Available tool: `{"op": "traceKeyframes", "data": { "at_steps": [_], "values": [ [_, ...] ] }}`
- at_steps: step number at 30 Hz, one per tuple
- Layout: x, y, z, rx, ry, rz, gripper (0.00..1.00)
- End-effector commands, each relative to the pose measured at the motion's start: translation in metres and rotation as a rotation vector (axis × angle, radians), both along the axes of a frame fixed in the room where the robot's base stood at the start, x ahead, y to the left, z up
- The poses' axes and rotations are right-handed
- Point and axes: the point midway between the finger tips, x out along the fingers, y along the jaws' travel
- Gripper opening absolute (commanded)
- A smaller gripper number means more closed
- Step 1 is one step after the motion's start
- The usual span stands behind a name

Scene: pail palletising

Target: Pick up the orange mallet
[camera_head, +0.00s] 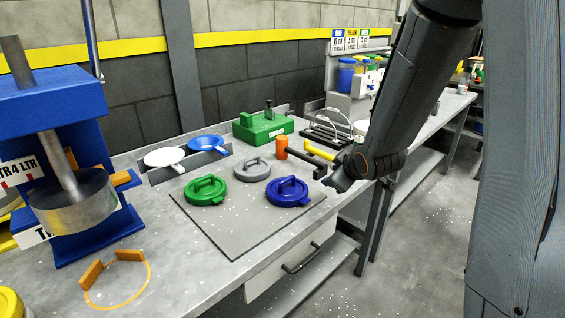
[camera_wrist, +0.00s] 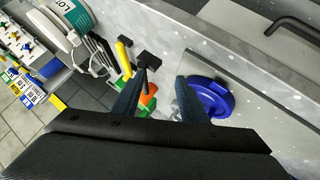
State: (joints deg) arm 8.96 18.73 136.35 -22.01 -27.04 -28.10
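The orange mallet (camera_head: 282,147) is on the grey workbench, its orange head upright and a dark handle running toward my gripper (camera_head: 342,178). In the wrist view its orange head (camera_wrist: 149,88) shows between the fingers. A dark block and handle lie beside the left finger, partly hidden by it. My gripper (camera_wrist: 163,77) is open, its two fingers wide apart, with nothing held. It hangs over the bench's right part, close to the dark handle end; I cannot tell whether it touches.
A yellow-handled tool (camera_head: 320,150) lies right beside the mallet. Blue (camera_head: 288,191), grey (camera_head: 252,170) and green (camera_head: 206,191) lids lie on a grey mat to the left. A green case (camera_head: 262,128) and a wire rack (camera_head: 328,128) stand behind. A blue press stands far left.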

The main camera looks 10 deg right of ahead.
Motion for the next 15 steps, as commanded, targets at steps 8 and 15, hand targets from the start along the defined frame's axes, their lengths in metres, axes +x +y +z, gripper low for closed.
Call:
{"op": "traceKeyframes", "data": {
  "at_steps": [8, 15],
  "values": [
    [0.080, 0.002, -0.030, -0.160, -0.379, 0.288, 0.40],
    [0.096, 0.007, -0.028, -0.206, -0.507, 0.366, 0.40]
  ]
}}
